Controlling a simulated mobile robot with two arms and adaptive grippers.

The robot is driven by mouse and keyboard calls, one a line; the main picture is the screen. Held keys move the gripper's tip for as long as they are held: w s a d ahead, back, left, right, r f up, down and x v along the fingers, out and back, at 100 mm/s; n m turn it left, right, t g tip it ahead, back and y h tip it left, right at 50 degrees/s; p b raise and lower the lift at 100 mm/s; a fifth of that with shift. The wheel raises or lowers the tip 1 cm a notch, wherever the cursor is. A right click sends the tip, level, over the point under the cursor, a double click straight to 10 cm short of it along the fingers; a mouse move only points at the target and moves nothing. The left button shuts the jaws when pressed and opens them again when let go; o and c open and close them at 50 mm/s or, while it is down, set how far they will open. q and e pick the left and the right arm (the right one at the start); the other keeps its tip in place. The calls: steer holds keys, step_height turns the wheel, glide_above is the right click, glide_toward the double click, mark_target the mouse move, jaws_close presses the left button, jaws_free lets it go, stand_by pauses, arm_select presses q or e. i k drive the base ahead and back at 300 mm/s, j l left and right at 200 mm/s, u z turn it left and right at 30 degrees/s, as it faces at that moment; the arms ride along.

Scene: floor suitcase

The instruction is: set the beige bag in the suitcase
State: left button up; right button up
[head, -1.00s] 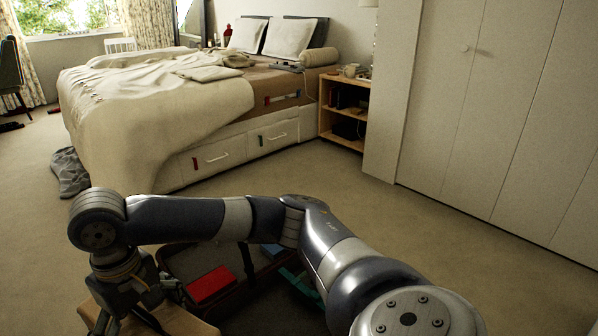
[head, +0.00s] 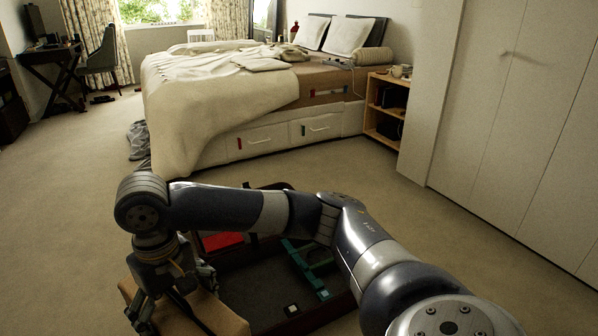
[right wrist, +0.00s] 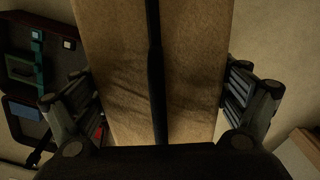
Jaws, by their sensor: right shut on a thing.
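The beige bag (head: 220,316), a tan block-like shape with a dark strap, is held in my right gripper (head: 170,298) at the lower left of the head view. In the right wrist view the bag (right wrist: 110,75) fills the middle, with a finger on each side of it. The open dark suitcase (head: 255,287) lies on the floor just right of the bag; my right arm hides part of it. The suitcase also shows at the left of the wrist view (right wrist: 14,125). The bag's height above the floor is unclear. My left gripper is out of view.
Inside the suitcase are a red item (head: 222,240) at the back left and a teal item (head: 312,268) at the right. A bed (head: 225,115) stands behind, white closet doors (head: 510,110) at right. Carpet is clear around.

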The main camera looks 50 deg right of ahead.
mark_target(254, 301)
steer(key=k+l+u, duration=0.15)
steer(key=l, duration=0.25)
steer(key=k+l+u, duration=0.15)
steer(key=l, duration=0.3)
steer(key=k+l+u, duration=0.15)
steer(key=l, duration=0.25)
steer(key=k+l+u, duration=0.15)
steer(key=l, duration=0.2)
steer(key=i+l, duration=0.1)
steer(key=l, duration=0.3)
steer(key=i+l+u, duration=0.15)
steer(key=l, duration=0.25)
steer(key=i+l, duration=0.1)
steer(key=l, duration=0.3)
steer(key=j+u, duration=0.05)
